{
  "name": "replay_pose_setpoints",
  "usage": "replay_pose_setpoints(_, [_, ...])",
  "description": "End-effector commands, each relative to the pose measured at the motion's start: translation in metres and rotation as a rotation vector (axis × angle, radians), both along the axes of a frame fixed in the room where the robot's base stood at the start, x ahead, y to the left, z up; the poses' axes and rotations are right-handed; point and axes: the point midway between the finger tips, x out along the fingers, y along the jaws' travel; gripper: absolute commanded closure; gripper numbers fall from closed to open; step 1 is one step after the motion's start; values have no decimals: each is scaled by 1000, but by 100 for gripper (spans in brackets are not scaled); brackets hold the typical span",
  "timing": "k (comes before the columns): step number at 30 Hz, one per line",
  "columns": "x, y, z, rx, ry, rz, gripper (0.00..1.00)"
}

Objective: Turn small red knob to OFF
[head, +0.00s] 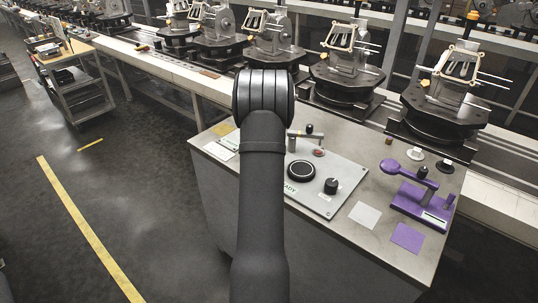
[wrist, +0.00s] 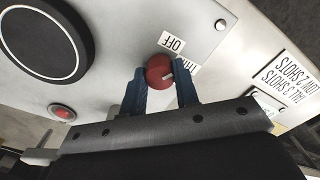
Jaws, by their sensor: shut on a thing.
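The small red knob (wrist: 159,70) shows in the wrist view on a light grey panel. My gripper (wrist: 160,82) has its two blue fingers on either side of the knob and is shut on it. A pale pointer mark shows on the knob's lower right part. A white OFF label (wrist: 173,44) lies just above the knob in the picture, printed upside down. A second label beside it is partly hidden by the right finger. In the head view, my arm covers the gripper and the knob.
The grey panel (head: 322,203) also carries a large black round control (head: 301,170) and a black knob (head: 331,187). A red button (wrist: 62,112) shows at the wrist view's left. A purple device (head: 420,207) stands right on the bench. Fixtures line the conveyor behind.

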Motion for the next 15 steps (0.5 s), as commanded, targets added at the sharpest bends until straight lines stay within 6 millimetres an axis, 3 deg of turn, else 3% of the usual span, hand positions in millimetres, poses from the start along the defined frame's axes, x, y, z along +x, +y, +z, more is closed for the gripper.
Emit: replay_pose_setpoints(15, [1, 0, 2, -2, -6, 427, 95])
